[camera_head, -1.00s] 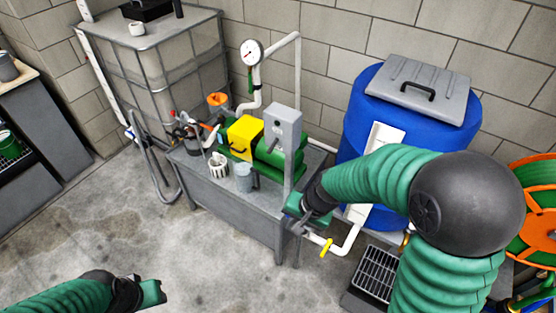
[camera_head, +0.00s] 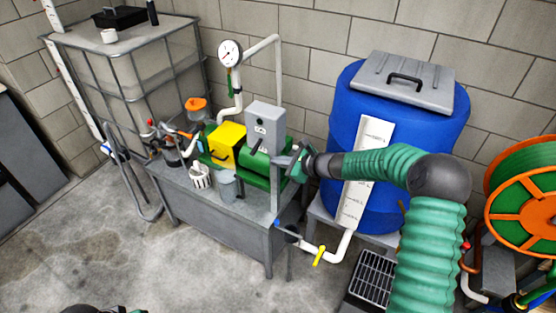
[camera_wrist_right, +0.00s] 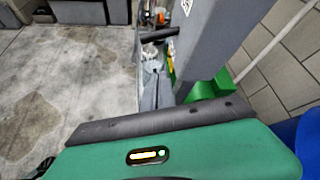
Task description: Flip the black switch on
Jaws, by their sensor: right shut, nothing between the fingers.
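In the right wrist view a black bar (camera_wrist_right: 158,35), likely that lever, juts left from the grey box (camera_wrist_right: 215,45). My right gripper (camera_head: 281,161) is shut and empty, just right of and slightly below the lever; contact cannot be told. It fills the bottom of the wrist view (camera_wrist_right: 160,122). My left gripper (camera_head: 105,309) barely shows at the bottom edge; its fingers are hidden.
The grey bench (camera_head: 215,207) carries a yellow guard (camera_head: 227,143), a white basket and a grey cup. A blue barrel (camera_head: 395,150) stands right of it. White piping with a yellow valve handle (camera_head: 319,255) is below. An orange hose reel (camera_head: 525,212) is far right. Floor at front left is clear.

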